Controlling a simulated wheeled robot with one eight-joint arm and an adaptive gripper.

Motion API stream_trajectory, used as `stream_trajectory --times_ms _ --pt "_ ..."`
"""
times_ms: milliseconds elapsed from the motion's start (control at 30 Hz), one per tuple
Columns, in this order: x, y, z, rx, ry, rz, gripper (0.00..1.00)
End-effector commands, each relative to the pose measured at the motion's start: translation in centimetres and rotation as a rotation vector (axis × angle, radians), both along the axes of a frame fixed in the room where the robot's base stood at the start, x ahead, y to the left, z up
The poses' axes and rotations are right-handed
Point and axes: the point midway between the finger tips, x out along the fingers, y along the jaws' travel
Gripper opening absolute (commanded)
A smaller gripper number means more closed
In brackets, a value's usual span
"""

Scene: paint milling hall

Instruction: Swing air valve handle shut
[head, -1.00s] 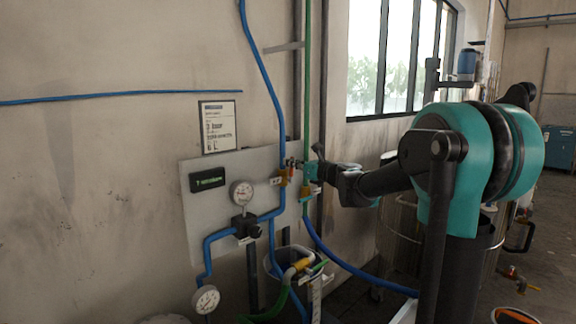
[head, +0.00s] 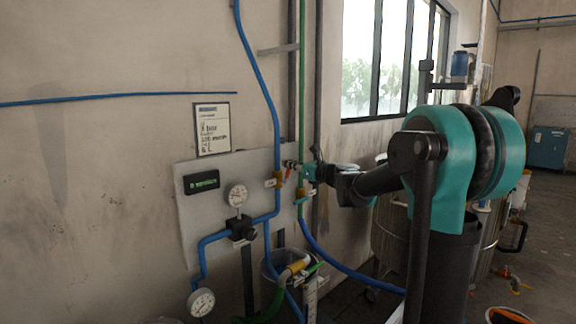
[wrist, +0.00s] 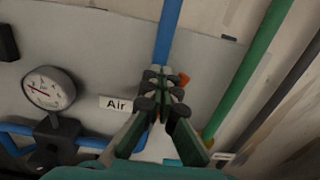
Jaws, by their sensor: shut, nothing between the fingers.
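The air valve sits on the blue vertical pipe (head: 270,98), at the right part of the grey wall panel (head: 190,225). Its brass body (head: 279,179) shows in the head view beside a small label. In the wrist view, an orange piece of the handle (wrist: 184,79) shows just right of the fingertips; the rest of the valve is hidden behind them. My gripper (head: 293,164) is at the valve, in front of the blue pipe. In the wrist view its fingers (wrist: 163,78) are shut with nothing between them. I cannot tell whether they touch the handle. The "Air" label (wrist: 117,104) is left of the fingers.
A round gauge (head: 237,195) and a lower gauge (head: 201,302) are left of the valve. A green pipe (wrist: 240,80) runs close on the right. A bucket with hoses (head: 283,262) stands below. A large metal vessel (head: 385,240) is behind my arm.

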Motion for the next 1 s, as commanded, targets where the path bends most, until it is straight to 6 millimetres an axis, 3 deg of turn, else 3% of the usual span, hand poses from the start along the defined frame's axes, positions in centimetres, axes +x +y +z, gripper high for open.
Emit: stream_trajectory --times_ms 1000 --pt "2.0 -2.0 -1.1 0.000 0.000 -0.002 0.00"
